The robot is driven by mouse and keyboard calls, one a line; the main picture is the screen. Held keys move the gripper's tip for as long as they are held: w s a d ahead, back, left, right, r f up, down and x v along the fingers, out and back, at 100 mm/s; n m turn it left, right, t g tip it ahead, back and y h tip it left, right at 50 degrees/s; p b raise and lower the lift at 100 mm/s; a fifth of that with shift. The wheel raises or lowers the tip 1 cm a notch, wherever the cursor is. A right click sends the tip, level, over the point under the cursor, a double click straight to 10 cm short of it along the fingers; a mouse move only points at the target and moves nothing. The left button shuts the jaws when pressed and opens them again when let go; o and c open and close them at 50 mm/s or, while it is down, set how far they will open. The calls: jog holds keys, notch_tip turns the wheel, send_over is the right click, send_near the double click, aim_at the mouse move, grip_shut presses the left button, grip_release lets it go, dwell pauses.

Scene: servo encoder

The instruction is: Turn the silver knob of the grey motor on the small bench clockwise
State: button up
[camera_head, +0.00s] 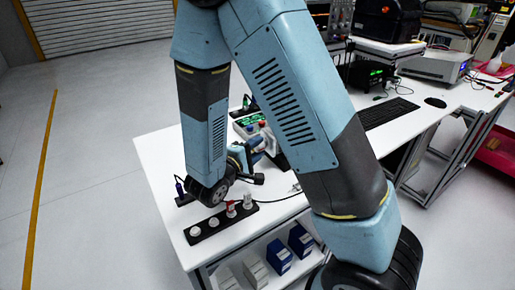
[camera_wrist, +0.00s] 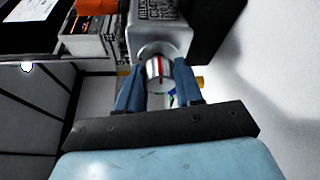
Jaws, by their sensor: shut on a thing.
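In the wrist view the silver knob (camera_wrist: 158,69) with a red line on it sits on the end of the grey motor (camera_wrist: 160,25). My gripper (camera_wrist: 159,80) has its two blue fingers on either side of the knob, shut on it. The motor's body runs up to the top edge of the wrist view. In the head view my arm hides the motor and the knob, and my gripper is mostly hidden at the small white bench (camera_head: 160,160).
A black strip with several round white and red parts (camera_head: 220,222) lies at the bench's front edge. Blue boxes (camera_head: 279,256) stand on the shelf below. A keyboard (camera_head: 388,113) lies on the larger table behind right. An orange block (camera_wrist: 96,6) shows in the wrist view.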

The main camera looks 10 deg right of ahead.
jog(key=shift+s+d+f+m, duration=0.1)
jog(key=shift+f+m, duration=0.05)
jog(key=shift+m, duration=0.35)
jog(key=o, duration=1)
jog(key=shift+o, duration=0.2)
jog(key=f+v, duration=0.1)
jog(key=v, duration=1.2)
jog(key=shift+s+a+r, duration=0.2)
jog(key=shift+a+r, duration=0.15)
